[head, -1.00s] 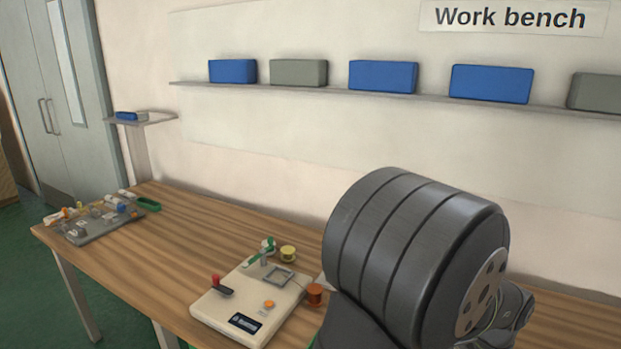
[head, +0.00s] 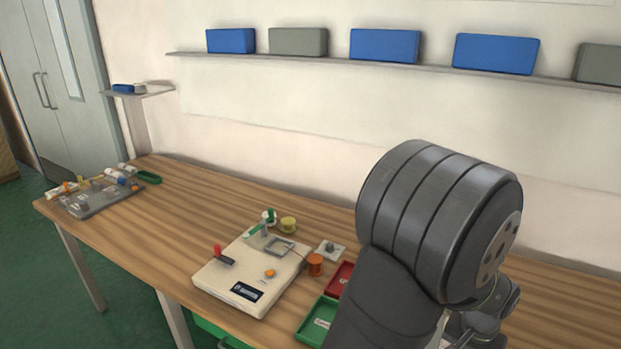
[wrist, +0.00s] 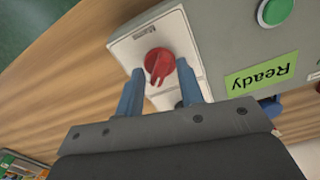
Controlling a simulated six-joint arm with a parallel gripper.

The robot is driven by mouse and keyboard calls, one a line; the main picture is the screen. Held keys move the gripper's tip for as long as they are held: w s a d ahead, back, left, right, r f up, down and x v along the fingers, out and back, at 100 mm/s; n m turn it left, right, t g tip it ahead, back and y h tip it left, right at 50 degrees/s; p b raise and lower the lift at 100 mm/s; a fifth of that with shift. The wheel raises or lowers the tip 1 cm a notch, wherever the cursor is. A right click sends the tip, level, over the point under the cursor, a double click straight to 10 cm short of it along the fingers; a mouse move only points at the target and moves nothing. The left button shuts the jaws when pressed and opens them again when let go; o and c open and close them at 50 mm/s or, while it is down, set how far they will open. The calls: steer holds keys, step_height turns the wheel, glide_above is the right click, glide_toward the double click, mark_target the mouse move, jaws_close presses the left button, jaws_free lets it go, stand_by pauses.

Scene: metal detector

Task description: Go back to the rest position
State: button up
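My gripper (wrist: 160,72) shows in the wrist view with its two blue fingers apart and nothing held between them. A red knob (wrist: 159,63) on a white plate lies beyond and between the fingertips; I cannot tell how far below them it is. The plate is on a grey box (wrist: 222,50) with a green button (wrist: 274,11) and a green "Ready" label (wrist: 262,75). In the head view my arm fills the lower right and the gripper itself cannot be made out.
A cream device (head: 230,285) stands mid-bench beside an orange spool (head: 315,264). A red tray (head: 341,281) and green tray (head: 318,322) lie near my arm. A grey parts tray (head: 98,203) is at far left. Bare wood lies between it and the device.

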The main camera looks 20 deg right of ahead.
step_height(320, 180, up, 13)
steer(key=shift+r, duration=0.2)
stand_by(0.4)
steer(key=o, duration=1.4)
steer(key=shift+o, duration=0.2)
steer(key=w+d+r+m, duration=0.5)
steer(key=w+d+m, duration=0.2)
steer(key=m, duration=0.8)
step_height(320, 180, down, 10)
steer(key=shift+s+a+m, duration=0.15)
steer(key=shift+a+m, duration=0.1)
steer(key=shift+m, duration=0.05)
steer(key=shift+r, duration=0.1)
step_height(320, 180, up, 10)
